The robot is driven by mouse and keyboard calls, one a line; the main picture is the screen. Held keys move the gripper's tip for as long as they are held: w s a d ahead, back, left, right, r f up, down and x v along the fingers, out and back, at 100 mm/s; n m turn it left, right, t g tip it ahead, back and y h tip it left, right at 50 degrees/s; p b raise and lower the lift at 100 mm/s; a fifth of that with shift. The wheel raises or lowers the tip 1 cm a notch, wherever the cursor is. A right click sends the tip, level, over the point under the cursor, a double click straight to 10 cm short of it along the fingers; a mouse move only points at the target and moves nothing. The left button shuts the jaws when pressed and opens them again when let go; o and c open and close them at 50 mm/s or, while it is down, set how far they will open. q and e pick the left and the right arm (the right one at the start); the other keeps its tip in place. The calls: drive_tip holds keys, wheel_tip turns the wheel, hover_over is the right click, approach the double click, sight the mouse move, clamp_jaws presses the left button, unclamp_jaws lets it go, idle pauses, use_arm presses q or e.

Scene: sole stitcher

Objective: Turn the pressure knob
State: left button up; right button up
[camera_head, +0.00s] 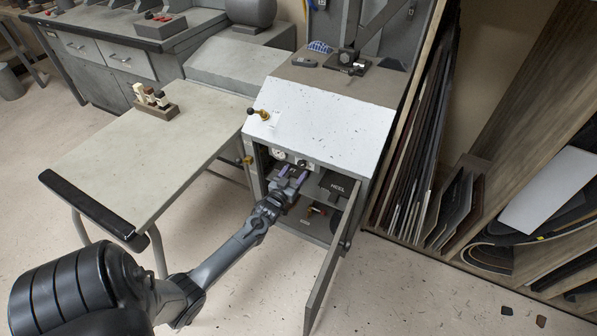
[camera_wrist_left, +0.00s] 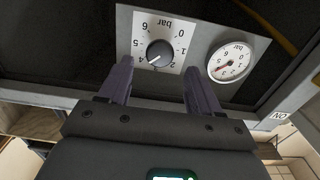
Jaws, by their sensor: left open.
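The pressure knob (camera_wrist_left: 159,53) is dark and round on a white scale plate (camera_wrist_left: 178,28) marked "bar" in the left wrist view. The plate appears upside down there. In the head view the knob (camera_head: 301,163) is small, inside the open cabinet under the sloped grey top. My left gripper (camera_head: 290,178) reaches into the cabinet opening just in front of the knob. Its two purple-grey fingers are open, one to each side of the knob in the left wrist view, with nothing held. I cannot tell whether they touch it. My right gripper is not in view.
A round white pressure gauge (camera_wrist_left: 229,60) sits beside the knob plate. The cabinet door (camera_head: 332,260) stands open to the right of my left arm. A grey worktable (camera_head: 140,165) is at left, and leaning sheets (camera_head: 425,160) stand at right.

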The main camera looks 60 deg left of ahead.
sight(301, 164)
use_arm(q)
drive_tip(key=b+x, duration=0.1)
drive_tip(key=x, duration=0.2)
drive_tip(key=shift+f, duration=0.1)
drive_tip(key=shift+w+a, duration=0.15)
drive_tip(key=shift+w, duration=0.15)
drive_tip(key=c, duration=1)
